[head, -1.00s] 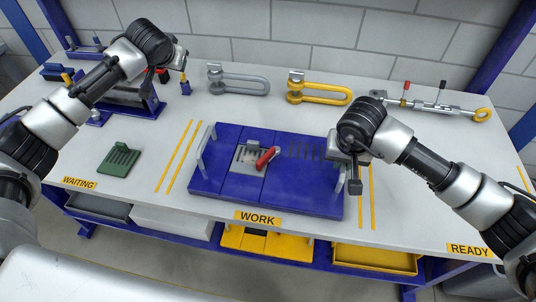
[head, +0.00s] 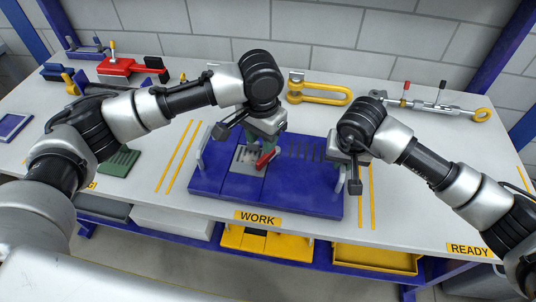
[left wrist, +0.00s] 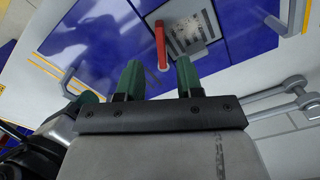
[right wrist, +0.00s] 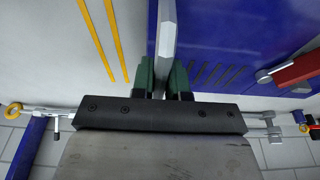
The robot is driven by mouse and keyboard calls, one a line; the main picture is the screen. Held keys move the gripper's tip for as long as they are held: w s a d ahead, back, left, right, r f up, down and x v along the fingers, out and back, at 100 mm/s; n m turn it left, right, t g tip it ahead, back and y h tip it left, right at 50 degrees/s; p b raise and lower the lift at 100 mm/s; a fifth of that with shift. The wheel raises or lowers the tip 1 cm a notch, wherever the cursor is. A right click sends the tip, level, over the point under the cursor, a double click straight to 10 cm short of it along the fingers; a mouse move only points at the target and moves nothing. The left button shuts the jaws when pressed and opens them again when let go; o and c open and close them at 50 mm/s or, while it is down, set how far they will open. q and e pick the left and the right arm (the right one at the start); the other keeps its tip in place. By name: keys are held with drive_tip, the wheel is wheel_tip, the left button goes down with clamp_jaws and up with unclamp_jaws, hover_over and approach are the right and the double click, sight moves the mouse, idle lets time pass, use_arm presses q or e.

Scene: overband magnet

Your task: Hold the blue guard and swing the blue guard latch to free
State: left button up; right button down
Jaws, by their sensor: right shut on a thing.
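The blue guard (head: 220,182) is a flat blue panel in the WORK area, with a grey metal handle at each end. Its red latch (head: 265,160) is a short lever beside a grey slotted plate near the panel's middle. My left gripper (head: 264,143) is over the guard, just behind the latch in the head view. In the left wrist view its green fingers (left wrist: 159,80) are apart and empty, with the latch (left wrist: 161,45) ahead of the gap. My right gripper (right wrist: 166,80) is shut on the guard's right handle (right wrist: 167,35).
A yellow shackle (head: 318,93) and a turnbuckle (head: 435,106) lie at the back. A green slotted block (head: 119,161) lies left of the guard, partly behind my left arm. A red device (head: 130,66) stands at the back left. The table right of my right gripper is mostly clear.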

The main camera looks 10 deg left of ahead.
sight(262, 158)
use_arm(q)
drive_tip(key=shift+f, duration=4.15)
clamp_jaws()
drive_tip(key=shift+s+d+n, duration=0.2)
drive_tip(key=shift+d+n, duration=0.4)
drive_tip(key=shift+n, duration=0.6)
drive_tip(key=shift+d+n, duration=0.25)
drive_tip(key=shift+n, duration=0.35)
